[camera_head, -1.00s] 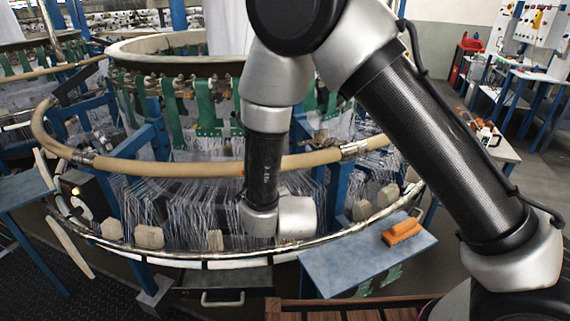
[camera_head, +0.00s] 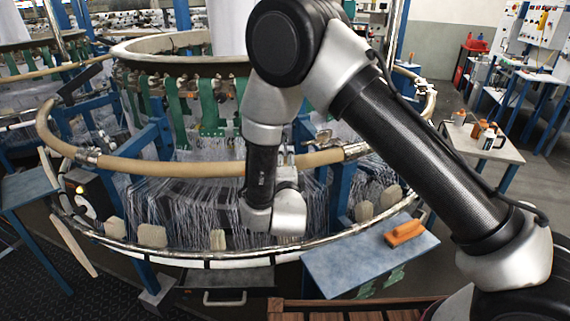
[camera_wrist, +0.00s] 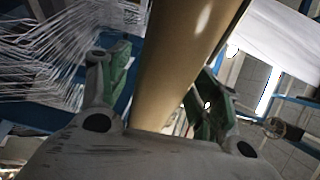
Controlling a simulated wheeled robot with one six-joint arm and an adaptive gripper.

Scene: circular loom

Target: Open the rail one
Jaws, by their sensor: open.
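The rail is a tan, curved tube (camera_head: 190,167) across the front of the circular loom. It has metal joints near its left end and right of centre, and it appears closed along the front. In the wrist view the rail (camera_wrist: 180,60) runs diagonally between the two fingers of my gripper (camera_wrist: 158,75). The fingers are spread, one on each side of it. I cannot tell whether either finger touches it. In the head view my wrist is just below the rail, right of its middle, and the fingers are mostly hidden.
White threads (camera_head: 185,210) hang behind and below the rail. A metal lower ring (camera_head: 200,254) with several pale blocks curves in front. A blue-grey tabletop (camera_head: 350,265) with an orange tool (camera_head: 404,232) stands at front right. A side table (camera_head: 500,150) with bottles is further right.

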